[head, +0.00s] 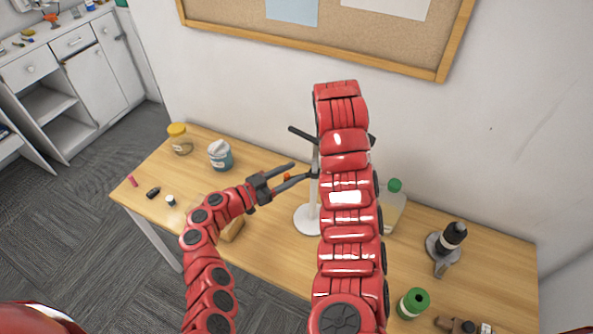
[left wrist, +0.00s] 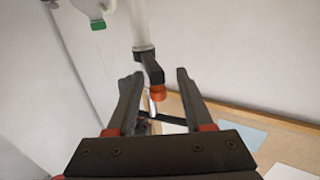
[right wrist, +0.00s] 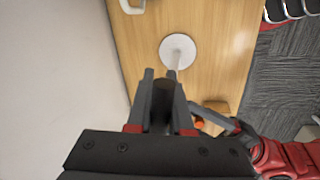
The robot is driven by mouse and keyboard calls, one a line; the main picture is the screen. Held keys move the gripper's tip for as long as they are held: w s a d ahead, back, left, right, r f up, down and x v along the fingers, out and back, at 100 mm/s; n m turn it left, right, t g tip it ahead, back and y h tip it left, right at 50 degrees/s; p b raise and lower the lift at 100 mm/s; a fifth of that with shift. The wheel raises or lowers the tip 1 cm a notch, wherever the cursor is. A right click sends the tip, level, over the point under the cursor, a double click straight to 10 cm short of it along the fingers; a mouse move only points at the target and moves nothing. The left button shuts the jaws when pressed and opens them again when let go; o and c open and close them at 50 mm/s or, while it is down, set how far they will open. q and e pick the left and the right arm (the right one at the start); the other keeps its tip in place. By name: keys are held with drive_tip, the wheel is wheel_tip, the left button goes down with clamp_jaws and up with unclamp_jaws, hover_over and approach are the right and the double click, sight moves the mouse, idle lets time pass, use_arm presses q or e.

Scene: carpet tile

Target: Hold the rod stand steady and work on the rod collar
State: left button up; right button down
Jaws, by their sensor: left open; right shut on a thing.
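The rod stand (head: 304,222) has a white round base on the table and an upright pale rod, largely hidden by my right arm in the head view. The black rod collar (left wrist: 150,66) with an orange knob (left wrist: 158,92) sits on the rod. My left gripper (head: 300,171) is open, its fingertips close to the collar; in the left wrist view the knob shows between its fingers. Contact is unclear. My right gripper (right wrist: 160,73) points down above the base (right wrist: 178,48) and is shut on the upper part of the stand; a dark piece shows between its fingers.
On the table's left are a yellow-lidded jar (head: 180,140), a blue-grey tub (head: 220,156) and small items. The wall stands behind.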

use_arm(q)
drive_tip(key=shift+x, duration=0.95)
clamp_jaws()
idle(0.8)
